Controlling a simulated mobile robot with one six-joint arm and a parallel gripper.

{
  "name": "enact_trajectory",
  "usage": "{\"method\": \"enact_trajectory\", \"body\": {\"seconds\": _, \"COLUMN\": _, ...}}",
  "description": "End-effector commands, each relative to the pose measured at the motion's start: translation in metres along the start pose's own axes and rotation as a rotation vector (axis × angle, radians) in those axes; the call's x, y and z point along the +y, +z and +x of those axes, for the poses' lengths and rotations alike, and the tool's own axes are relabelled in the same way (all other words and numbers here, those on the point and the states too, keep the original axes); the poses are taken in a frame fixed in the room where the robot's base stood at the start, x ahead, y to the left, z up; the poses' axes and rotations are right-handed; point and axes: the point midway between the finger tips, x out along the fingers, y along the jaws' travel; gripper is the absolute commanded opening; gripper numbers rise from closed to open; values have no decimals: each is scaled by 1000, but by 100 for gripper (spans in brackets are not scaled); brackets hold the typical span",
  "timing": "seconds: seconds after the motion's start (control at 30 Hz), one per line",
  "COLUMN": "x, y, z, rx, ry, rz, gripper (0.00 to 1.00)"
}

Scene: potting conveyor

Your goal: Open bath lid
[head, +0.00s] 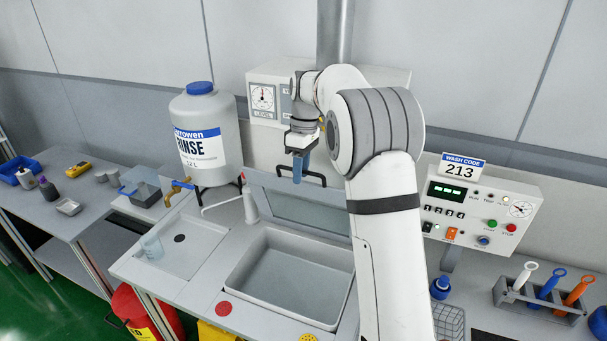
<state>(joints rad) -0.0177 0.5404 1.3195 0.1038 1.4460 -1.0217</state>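The bath (288,278) is a grey rectangular basin in the bench, and its inside is in plain view. Its lid (305,215), a light frame with a grey-green window, stands raised and tilted back along the rear edge of the bath. A dark bar handle (318,179) runs along the lid's upper edge. My gripper (298,170) points down at that handle, with its blue fingers overlapping it in the picture. I cannot tell whether the fingers touch the handle or how far apart they are. My arm hides the right part of the lid and bath.
A rinse jug (207,135) with a blue cap stands behind left, beside a brass tap (178,188). A control panel (478,215) stands to the right. A rack of coloured-handled tools (540,300) and a blue-capped bottle (440,288) sit at the right.

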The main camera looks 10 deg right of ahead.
Motion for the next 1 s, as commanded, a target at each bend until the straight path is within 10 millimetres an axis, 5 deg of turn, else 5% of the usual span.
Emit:
{"method": "enact_trajectory", "body": {"seconds": 0.4, "x": 0, "y": 1, "z": -61, "rx": 1, "ry": 1, "rz": 1, "gripper": 32}}
{"method": "enact_trajectory", "body": {"seconds": 0.77, "x": -1, "y": 2, "z": -67, "rx": 0, "ry": 0, "rz": 1, "gripper": 32}}
{"method": "enact_trajectory", "body": {"seconds": 1.0, "x": -16, "y": 11, "z": -68, "rx": 10, "ry": 26, "rz": 57, "gripper": 13}}
